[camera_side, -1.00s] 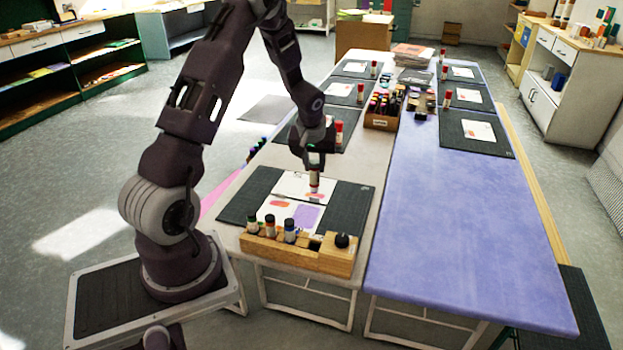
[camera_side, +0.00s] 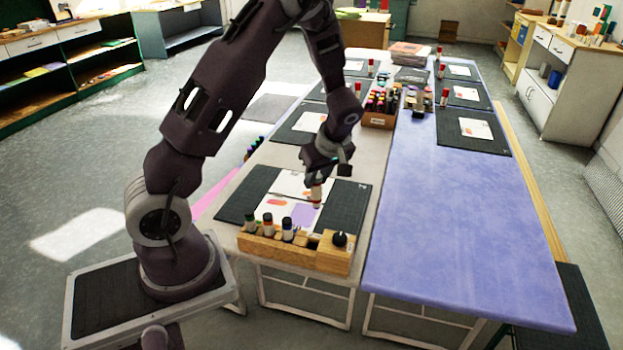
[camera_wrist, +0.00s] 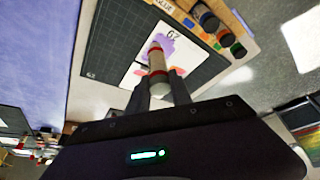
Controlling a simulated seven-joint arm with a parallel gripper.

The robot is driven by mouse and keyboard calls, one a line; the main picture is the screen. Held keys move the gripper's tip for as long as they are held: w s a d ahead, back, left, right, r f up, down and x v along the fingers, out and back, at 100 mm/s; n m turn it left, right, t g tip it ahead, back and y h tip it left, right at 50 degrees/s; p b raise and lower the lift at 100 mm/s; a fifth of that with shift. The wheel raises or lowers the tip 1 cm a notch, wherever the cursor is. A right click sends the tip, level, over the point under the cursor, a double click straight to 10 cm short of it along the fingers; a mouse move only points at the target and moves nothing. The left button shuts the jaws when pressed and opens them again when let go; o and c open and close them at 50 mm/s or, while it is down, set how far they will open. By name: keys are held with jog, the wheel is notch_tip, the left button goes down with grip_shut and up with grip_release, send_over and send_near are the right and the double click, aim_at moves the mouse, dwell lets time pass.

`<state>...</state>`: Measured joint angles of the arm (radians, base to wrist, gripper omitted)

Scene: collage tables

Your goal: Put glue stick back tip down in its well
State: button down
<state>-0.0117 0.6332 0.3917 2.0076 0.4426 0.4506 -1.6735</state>
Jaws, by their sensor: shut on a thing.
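My gripper (camera_side: 318,178) is shut on the glue stick (camera_side: 316,196), a pale tube with red bands. It holds the stick roughly upright above the collage sheet (camera_side: 276,212) on the near mat. In the wrist view the glue stick (camera_wrist: 157,68) points away from the jaws (camera_wrist: 160,95), its far end over the sheet's purple patch. The wooden block (camera_side: 290,254) at the table's front edge holds several capped tubes (camera_side: 268,224) in its left part. A dark gap (camera_side: 313,241), apparently an empty well, lies right of them. Shadow hides its depth.
A round black knob (camera_side: 339,239) stands on the block's right end, just beside the gap. The dark cutting mat (camera_side: 345,205) lies behind the block. The blue tabletop (camera_side: 450,220) to the right is largely clear.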

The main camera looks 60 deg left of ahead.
jog(key=s+d+r+n+g, duration=0.3)
jog(key=s+d+n, duration=0.2)
jog(key=d+n, duration=0.2)
jog(key=shift+h, duration=0.3)
jog(key=shift+w+d+f, duration=0.1)
jog(key=shift+f, duration=1.15)
jog(key=shift+w+d+f, duration=0.1)
jog(key=shift+f, duration=1.15)
jog(key=shift+f, duration=0.15)
jog(key=shift+f, duration=1.1)
jog(key=shift+f, duration=0.2)
jog(key=shift+f, duration=0.35)
jog(key=shift+f, duration=0.75)
jog(key=shift+f, duration=0.35)
